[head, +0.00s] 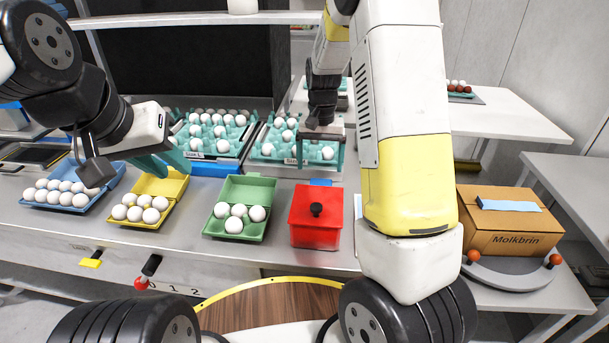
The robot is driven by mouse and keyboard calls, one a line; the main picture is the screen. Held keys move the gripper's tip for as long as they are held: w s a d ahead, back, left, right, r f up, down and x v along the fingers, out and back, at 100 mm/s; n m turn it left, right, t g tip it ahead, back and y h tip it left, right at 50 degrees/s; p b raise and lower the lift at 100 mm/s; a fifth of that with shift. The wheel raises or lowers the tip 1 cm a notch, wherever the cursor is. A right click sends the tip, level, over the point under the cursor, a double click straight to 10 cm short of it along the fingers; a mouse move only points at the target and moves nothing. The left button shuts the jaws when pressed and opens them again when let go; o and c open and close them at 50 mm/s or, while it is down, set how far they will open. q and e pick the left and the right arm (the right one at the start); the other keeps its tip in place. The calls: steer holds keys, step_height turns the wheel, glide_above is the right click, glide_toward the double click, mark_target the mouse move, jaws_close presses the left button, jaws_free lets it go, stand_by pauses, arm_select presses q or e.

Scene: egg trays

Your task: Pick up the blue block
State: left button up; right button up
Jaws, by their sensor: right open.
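A small flat blue piece (321,182), which may be the blue block, shows just behind the red box (316,222); most of it is hidden, so its shape is unclear. A longer blue piece (214,169) lies in front of the left teal egg tray. My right gripper (321,160) points down above the right teal tray's edge, behind the small blue piece. It is open, and nothing shows between its fingers. My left gripper (140,163) is at the left above the blue and yellow cartons; its jaw opening is not clear.
Blue (112,183), yellow (176,187) and green (249,190) cartons with white eggs stand along the counter. Two teal egg trays stand behind. A cardboard box (512,232) with a light-blue strip on top is at the right. My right arm hides the counter beside the red box.

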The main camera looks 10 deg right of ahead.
mark_target(321, 182)
steer(key=f, duration=0.7)
steer(key=shift+s+d+f, duration=0.15)
steer(key=shift+d+f, duration=0.05)
steer(key=shift+f, duration=0.2)
steer(key=shift+c, duration=0.2)
steer(key=c, duration=1.5)
